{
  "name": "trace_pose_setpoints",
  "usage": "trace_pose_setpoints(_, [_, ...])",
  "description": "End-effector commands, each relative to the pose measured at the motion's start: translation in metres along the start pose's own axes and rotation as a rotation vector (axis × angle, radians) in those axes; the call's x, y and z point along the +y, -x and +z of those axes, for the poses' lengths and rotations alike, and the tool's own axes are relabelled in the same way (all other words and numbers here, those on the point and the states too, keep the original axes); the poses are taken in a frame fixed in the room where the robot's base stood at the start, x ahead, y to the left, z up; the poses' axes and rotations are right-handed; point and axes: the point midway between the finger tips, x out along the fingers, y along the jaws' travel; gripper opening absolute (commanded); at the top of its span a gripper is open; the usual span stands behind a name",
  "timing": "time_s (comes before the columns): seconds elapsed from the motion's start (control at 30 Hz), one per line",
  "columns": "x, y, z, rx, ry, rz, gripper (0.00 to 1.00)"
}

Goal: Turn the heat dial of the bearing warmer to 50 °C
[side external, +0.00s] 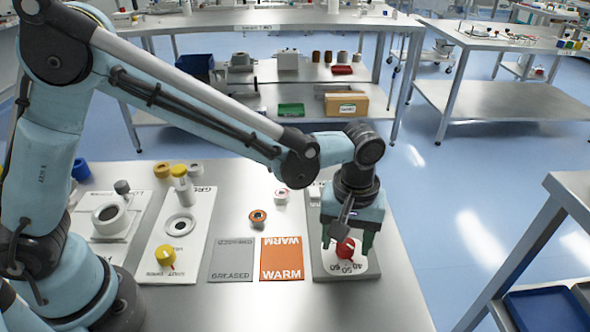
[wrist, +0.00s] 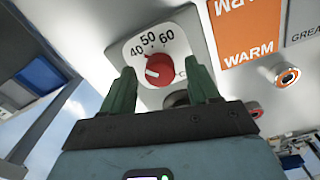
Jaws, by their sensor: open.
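The bearing warmer (side external: 322,268) is a grey block near the right edge of the steel bench. Its red heat dial (side external: 345,249) sits on a white plate marked 40, 50 and 60; the dial also shows in the wrist view (wrist: 160,70). A small pale mark on the dial's left side seems to lie nearer 40 than 50, but its exact setting is hard to read. My gripper (side external: 347,243) is open above the warmer, pointing down. In the wrist view, its green fingers (wrist: 162,80) stand apart on either side of the dial, with no clear contact.
An orange WARM card (side external: 282,262) and a grey GREASED card (side external: 232,262) lie left of the warmer. An orange-ringed bearing (side external: 257,217) stands behind them. A white panel (side external: 190,240) with a yellow knob (side external: 166,256) is farther left. The bench front is clear.

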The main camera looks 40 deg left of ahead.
Motion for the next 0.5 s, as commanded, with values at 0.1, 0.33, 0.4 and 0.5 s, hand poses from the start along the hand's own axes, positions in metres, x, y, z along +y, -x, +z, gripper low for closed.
trace_pose_setpoints(0.1, [0.0000, -0.0017, 0.0000, 0.000, 0.000, 0.000, 0.60])
trace_pose_setpoints(0.33, [0.0000, -0.0015, 0.0000, 0.000, 0.000, 0.000, 0.51])
trace_pose_setpoints(0.4, [0.0000, -0.0014, 0.0000, 0.000, 0.000, 0.000, 0.41])
trace_pose_setpoints(0.5, [0.0000, -0.0013, 0.0000, 0.000, 0.000, 0.000, 0.25])
